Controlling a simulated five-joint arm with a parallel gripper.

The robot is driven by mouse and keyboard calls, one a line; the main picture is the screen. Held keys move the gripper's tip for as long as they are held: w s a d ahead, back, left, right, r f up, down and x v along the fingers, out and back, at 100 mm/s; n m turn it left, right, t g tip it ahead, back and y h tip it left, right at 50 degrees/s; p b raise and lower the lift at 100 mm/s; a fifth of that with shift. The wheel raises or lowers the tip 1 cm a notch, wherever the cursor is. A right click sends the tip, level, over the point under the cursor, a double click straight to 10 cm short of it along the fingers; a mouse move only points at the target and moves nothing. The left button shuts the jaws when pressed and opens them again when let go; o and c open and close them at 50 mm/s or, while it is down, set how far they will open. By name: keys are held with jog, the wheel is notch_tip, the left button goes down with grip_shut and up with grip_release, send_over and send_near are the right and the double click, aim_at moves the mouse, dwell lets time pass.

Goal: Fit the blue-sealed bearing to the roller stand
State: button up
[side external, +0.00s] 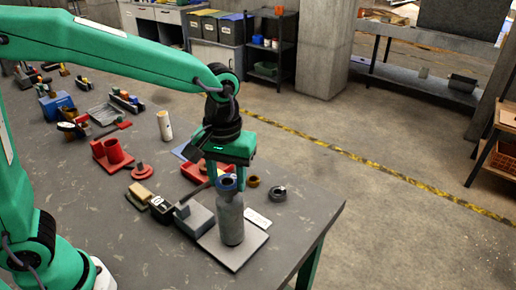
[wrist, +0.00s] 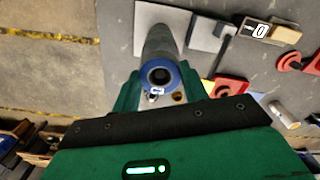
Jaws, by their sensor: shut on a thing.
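The blue-sealed bearing (side external: 227,184) is a blue ring with a dark bore. It also shows in the wrist view (wrist: 171,67), between the two green fingers. My gripper (side external: 226,180) points down and is shut on it. The roller stand, a grey upright cylinder (side external: 231,222) on a pale square base plate (side external: 228,259), is directly below the bearing in the side view. In the wrist view the cylinder (wrist: 160,42) runs away behind the ring. The bearing overlaps the cylinder's top; I cannot tell whether it is seated or just above.
A dark ring (side external: 277,193) and a brass ring (side external: 253,181) lie right of the stand. A grey block (side external: 194,218) stands close on its left. Red parts (side external: 113,152) and a pale cylinder (side external: 164,126) are farther left. The table's front left is clear.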

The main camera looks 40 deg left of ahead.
jog(key=shift+f, duration=0.3)
dwell(0.4)
jog(key=o, duration=1.2)
jog(key=shift+c, duration=0.2)
jog(key=shift+r, duration=3.95)
